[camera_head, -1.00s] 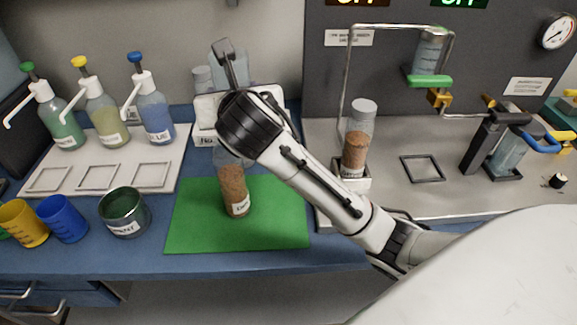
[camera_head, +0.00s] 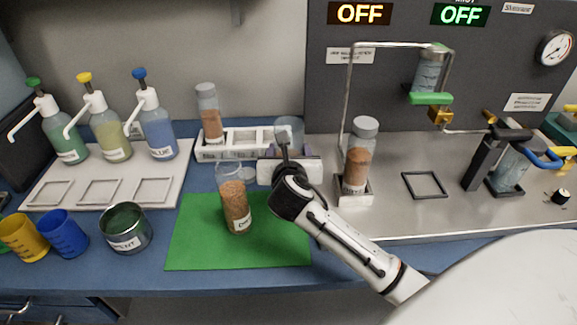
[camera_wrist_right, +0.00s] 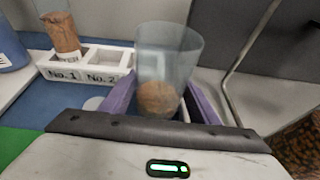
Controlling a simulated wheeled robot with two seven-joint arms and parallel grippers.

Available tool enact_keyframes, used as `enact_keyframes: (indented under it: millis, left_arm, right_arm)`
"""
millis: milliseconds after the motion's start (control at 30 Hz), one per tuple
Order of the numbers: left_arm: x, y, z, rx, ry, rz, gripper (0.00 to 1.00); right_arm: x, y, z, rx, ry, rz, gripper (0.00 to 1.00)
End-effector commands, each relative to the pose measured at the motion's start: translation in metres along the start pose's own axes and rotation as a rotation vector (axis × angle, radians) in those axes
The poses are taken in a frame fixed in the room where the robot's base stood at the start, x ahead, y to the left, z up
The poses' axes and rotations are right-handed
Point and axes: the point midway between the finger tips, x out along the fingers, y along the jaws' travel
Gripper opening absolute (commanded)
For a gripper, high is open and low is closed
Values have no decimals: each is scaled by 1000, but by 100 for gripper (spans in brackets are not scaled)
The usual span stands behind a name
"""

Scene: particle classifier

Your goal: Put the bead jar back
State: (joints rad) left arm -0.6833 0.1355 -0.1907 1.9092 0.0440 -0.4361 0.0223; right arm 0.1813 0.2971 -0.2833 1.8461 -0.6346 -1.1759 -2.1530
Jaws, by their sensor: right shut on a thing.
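My right gripper (camera_head: 288,152) is shut on a clear jar (camera_head: 289,128), with its arm coming in from the lower right. In the right wrist view this jar (camera_wrist_right: 168,58) stands upright between the purple fingers (camera_wrist_right: 118,100), open at the top, with brown matter showing low down. It is by the right end of the white numbered rack (camera_head: 240,152); whether it touches the rack cannot be told. A capped jar of brown beads (camera_head: 210,122) stands at the rack's left end. Another clear jar with brown beads (camera_head: 236,205) stands on the green mat (camera_head: 190,245).
A third brown-bead jar (camera_head: 357,160) stands in a holder right of my arm, beside a metal pipe frame (camera_head: 349,90). A pale disc (camera_head: 248,174) lies before the rack. Pump bottles (camera_head: 107,130), cups (camera_head: 62,234) and a dark pot (camera_head: 125,228) are at left.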

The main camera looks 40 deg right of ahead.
Motion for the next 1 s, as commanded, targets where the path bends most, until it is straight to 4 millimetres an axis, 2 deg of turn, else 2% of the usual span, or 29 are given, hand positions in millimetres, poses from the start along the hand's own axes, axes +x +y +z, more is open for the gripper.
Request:
enact_keyframes:
  millis: [333,733,767,800,1000]
  left_arm:
    - [7,-1,6,1,-1,0,64]
    - [5,0,4,2,0,1,64]
    - [5,0,4,2,0,2,64]
    - [5,1,4,2,-1,2,64]
    - [4,1,6,1,-2,3,64]
  right_arm:
    - [13,0,-36,0,1,0,24]
    - [14,0,-40,-2,-1,1,24]
    - [14,0,-40,-1,0,1,60]
    - [14,0,-40,-1,0,1,63]
    - [14,0,-39,-1,0,0,63]
